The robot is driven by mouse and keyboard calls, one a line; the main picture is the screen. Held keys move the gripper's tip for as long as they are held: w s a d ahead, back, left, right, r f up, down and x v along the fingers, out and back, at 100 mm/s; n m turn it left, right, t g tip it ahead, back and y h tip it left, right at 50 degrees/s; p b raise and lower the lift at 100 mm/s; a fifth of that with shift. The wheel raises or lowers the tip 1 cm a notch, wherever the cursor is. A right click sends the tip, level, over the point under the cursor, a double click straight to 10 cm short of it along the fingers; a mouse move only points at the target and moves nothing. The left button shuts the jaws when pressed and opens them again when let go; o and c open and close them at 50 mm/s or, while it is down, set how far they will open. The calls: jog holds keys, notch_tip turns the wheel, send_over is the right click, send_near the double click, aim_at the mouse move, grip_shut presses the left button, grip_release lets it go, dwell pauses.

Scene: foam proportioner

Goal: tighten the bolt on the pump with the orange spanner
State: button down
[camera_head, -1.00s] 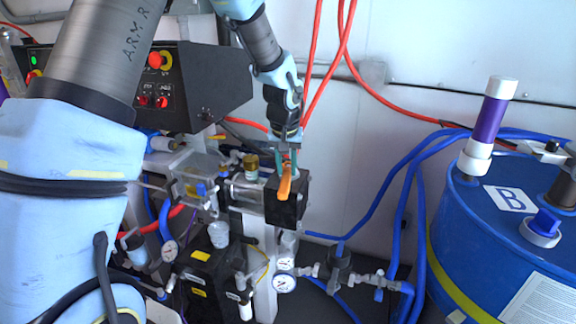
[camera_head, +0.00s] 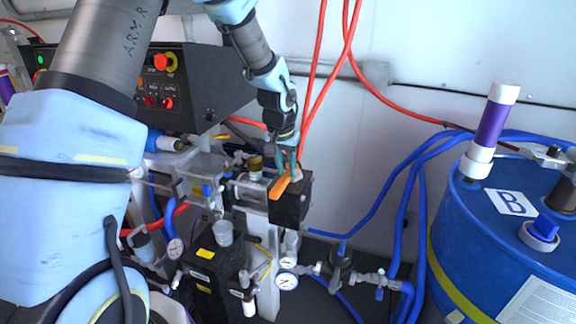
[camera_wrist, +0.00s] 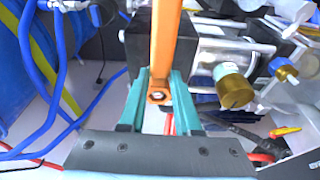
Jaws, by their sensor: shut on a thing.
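The orange spanner (camera_head: 281,186) is in my gripper (camera_head: 289,168), above the black block of the pump (camera_head: 291,207). In the wrist view the spanner (camera_wrist: 165,45) runs up the picture between the teal fingers of my gripper (camera_wrist: 164,98). A ring-shaped end with a hole (camera_wrist: 158,96) lies between the fingertips. The black pump block (camera_wrist: 140,38) is behind the spanner. The bolt cannot be made out clearly; the spanner and fingers cover that part of the pump.
A brass-coloured cap (camera_head: 256,163) and metal cylinders sit just left of the block. A blue drum (camera_head: 480,225) marked B stands at the right. Blue hoses (camera_head: 400,215) and red cables (camera_head: 345,50) run behind. A black control box (camera_head: 205,85) is at upper left.

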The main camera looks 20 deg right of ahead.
jog(key=shift+w+r, duration=0.15)
jog(key=shift+w+a+m+p, duration=0.2)
jog(key=shift+w+m+p, duration=0.05)
jog(key=shift+m+p, duration=0.65)
jog(key=shift+w+a+r+p, duration=0.1)
jog(key=shift+p, duration=0.35)
jog(key=shift+m, duration=0.3)
jog(key=shift+n+b, duration=0.4)
jog(key=shift+b, duration=0.1)
jog(key=c, duration=0.5)
grip_release()
jog(key=shift+s+f, duration=0.2)
jog(key=shift+f, duration=0.05)
